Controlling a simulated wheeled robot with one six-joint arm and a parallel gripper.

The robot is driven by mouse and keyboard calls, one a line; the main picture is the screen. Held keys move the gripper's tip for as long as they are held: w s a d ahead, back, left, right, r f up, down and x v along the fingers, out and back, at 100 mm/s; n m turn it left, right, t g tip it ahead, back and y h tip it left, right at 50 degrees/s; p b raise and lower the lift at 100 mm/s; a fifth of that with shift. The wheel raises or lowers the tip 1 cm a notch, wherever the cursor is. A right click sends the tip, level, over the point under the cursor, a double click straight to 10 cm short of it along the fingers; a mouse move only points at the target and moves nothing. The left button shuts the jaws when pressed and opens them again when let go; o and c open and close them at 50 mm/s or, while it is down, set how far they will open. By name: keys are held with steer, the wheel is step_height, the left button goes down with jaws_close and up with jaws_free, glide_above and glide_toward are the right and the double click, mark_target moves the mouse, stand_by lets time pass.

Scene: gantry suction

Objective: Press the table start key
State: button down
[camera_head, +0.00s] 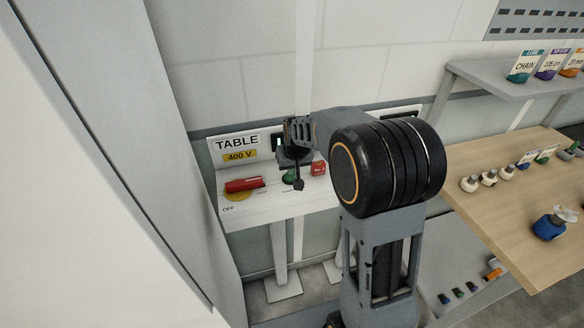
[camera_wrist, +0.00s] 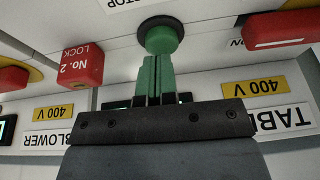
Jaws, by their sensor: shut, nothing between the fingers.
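The green round key (camera_wrist: 160,36) sits on the switch panel, at the top middle of the wrist view. A sliver of it shows behind my gripper in the head view (camera_head: 289,178). My gripper (camera_wrist: 157,62) is shut and empty, its narrow fingers pointing at the green key. The tips overlap the key's lower edge in the wrist view; whether they touch it I cannot tell. In the head view my gripper (camera_head: 298,186) is over the panel. The TABLE 400 V sign (camera_head: 238,148) stands on the panel's back board; it appears upside down in the wrist view (camera_wrist: 285,119).
A red handle (camera_head: 244,184) on a yellow disc lies left of the key, by the OFF mark. A red block marked No. 2 LOCK (camera_wrist: 81,63) is close beside the key. A BLOWER sign (camera_wrist: 45,138) stands farther along. A wooden table (camera_head: 480,215) with bottles is at right.

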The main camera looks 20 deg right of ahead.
mark_target(292, 178)
steer(key=shift+f, duration=0.4)
steer(key=shift+f, duration=0.15)
steer(key=shift+f+b, duration=1.1)
steer(key=shift+b, duration=0.1)
steer(key=shift+s, duration=0.15)
step_height(292, 178, up, 5)
steer(key=p, duration=0.3)
steer(key=shift+d+f, duration=0.1)
steer(key=b+v, duration=0.1)
steer(key=v, duration=0.9)
steer(key=shift+b, duration=0.3)
